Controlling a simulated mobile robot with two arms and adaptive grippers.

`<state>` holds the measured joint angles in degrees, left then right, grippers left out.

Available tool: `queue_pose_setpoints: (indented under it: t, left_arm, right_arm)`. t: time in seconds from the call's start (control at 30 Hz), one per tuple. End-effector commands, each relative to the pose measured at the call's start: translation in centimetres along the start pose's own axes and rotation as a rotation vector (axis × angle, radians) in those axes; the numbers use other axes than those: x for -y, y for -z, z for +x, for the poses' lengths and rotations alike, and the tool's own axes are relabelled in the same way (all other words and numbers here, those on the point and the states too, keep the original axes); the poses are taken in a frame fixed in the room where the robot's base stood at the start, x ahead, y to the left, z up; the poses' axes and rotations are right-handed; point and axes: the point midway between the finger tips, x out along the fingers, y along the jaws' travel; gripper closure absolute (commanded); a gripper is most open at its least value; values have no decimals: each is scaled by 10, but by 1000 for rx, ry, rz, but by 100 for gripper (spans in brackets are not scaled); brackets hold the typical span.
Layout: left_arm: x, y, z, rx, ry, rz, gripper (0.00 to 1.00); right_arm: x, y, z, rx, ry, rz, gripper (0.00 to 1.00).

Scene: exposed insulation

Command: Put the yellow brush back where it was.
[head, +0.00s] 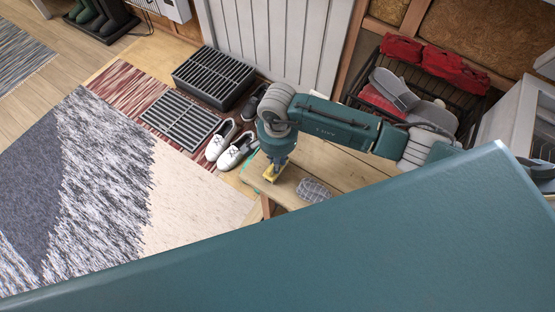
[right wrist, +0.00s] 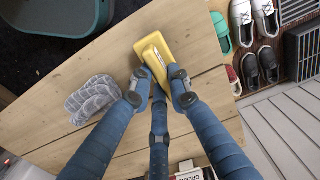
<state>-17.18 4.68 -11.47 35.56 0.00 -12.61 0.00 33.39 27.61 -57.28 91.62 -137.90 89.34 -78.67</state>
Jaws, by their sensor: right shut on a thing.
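The yellow brush (head: 271,174) is at the left end of the wooden bench (head: 335,168). My right gripper (head: 274,167) reaches down over it from above. In the right wrist view the brush (right wrist: 154,56) lies between the fingertips of my right gripper (right wrist: 160,84), which are shut on it. Its far end points away from the gripper, over the bench boards. I cannot tell whether its underside touches the bench. My left gripper is in neither view.
A grey patterned cloth-like item (head: 314,190) lies on the bench near the brush. White shoes (head: 232,149), dark shoes (head: 254,101) and a grated mat (head: 180,121) are on the floor beyond. A dark rack (head: 425,95) with red cloth and grey slippers stands behind the bench.

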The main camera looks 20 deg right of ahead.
Motion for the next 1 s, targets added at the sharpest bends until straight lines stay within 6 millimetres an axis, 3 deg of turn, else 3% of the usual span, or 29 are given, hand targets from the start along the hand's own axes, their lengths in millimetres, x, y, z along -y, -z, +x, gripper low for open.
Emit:
queue_pose_setpoints:
  t: [0.23, 0.27, 0.33, 0.77, 1.0]
  left_arm:
    - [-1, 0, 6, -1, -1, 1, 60]
    - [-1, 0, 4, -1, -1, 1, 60]
    - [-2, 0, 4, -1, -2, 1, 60]
    - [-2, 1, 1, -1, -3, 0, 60]
    - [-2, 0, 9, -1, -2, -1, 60]
  right_arm:
    - [0, 0, 4, -1, 1, 0, 100]
    - [0, 0, 3, 0, 0, 0, 79]
    - [0, 0, 2, 0, 0, 0, 65]
    - [1, 1, -6, -1, 3, 0, 64]
    - [1, 2, -53, -5, 6, -3, 64]
